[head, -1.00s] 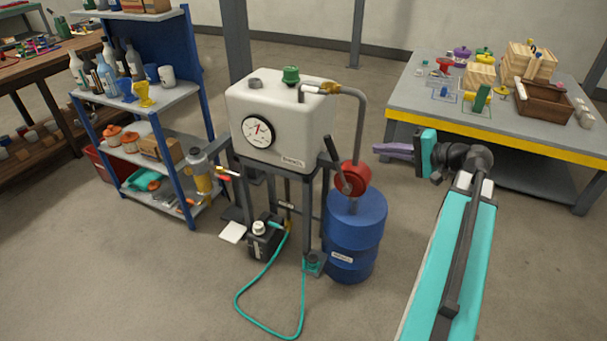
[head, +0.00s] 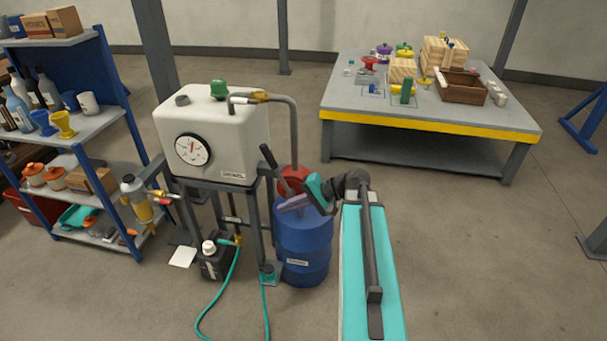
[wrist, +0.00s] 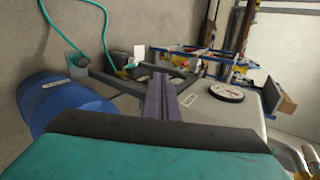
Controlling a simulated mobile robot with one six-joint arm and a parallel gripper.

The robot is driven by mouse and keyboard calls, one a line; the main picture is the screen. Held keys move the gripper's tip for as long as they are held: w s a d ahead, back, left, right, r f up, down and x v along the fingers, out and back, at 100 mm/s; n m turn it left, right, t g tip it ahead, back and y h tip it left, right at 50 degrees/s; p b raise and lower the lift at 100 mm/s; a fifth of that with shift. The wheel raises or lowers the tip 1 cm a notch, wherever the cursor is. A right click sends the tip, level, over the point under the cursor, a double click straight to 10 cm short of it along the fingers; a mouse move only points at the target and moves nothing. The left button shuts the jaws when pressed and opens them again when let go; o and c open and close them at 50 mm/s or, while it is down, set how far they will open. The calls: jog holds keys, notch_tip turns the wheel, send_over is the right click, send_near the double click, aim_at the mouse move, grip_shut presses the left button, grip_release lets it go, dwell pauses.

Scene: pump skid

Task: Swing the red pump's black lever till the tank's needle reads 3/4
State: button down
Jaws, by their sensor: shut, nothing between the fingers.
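The white tank (head: 222,130) stands on a dark frame, with a round dial gauge (head: 192,149) on its front. The needle points roughly upward, but I cannot read the scale exactly. The red pump (head: 292,181) sits on top of the blue drum (head: 303,245), partly hidden by my gripper. Its black lever (head: 272,163) slants up to the left of the pump. My gripper (head: 284,206) is shut and empty, in front of the pump and below the lever's upper end. In the wrist view the purple fingers (wrist: 161,99) point toward the tank, with the gauge (wrist: 227,92) to their right.
A grey hose (head: 293,115) arches from the tank top down to the pump. A blue shelf with bottles (head: 85,122) stands at the left. A table with a yellow edge (head: 430,125) stands behind at the right. A green hose (head: 217,300) lies on the floor.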

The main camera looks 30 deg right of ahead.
jog(key=s+a+f+n+g+h, duration=0.1)
jog(key=s+a+f+g, duration=0.3)
jog(key=f, duration=0.4)
jog(key=s+a+f+n+g, duration=0.1)
jog(key=s+a+f, duration=0.3)
jog(key=a+f, duration=0.3)
jog(key=s+a+f+n+g+h, duration=0.1)
jog(key=s+a+f+n+g, duration=0.25)
jog(key=f, duration=0.55)
jog(key=s+a+f+n+g+h, duration=0.2)
jog(key=s+f+h, duration=0.1)
jog(key=s+f, duration=0.4)
jog(key=s+a+f+n+g+h, duration=0.2)
jog(key=s+f, duration=0.5)
jog(key=s, duration=0.6)
jog(key=shift+s+a+f+h, duration=0.25)
jog(key=shift+a+f+h, duration=0.15)
jog(key=shift+h, duration=0.2)
jog(key=shift+g, duration=0.25)
jog(key=c, duration=1.8)
grip_release()
jog(key=shift+r, duration=0.1)
jog(key=shift+o, duration=0.2)
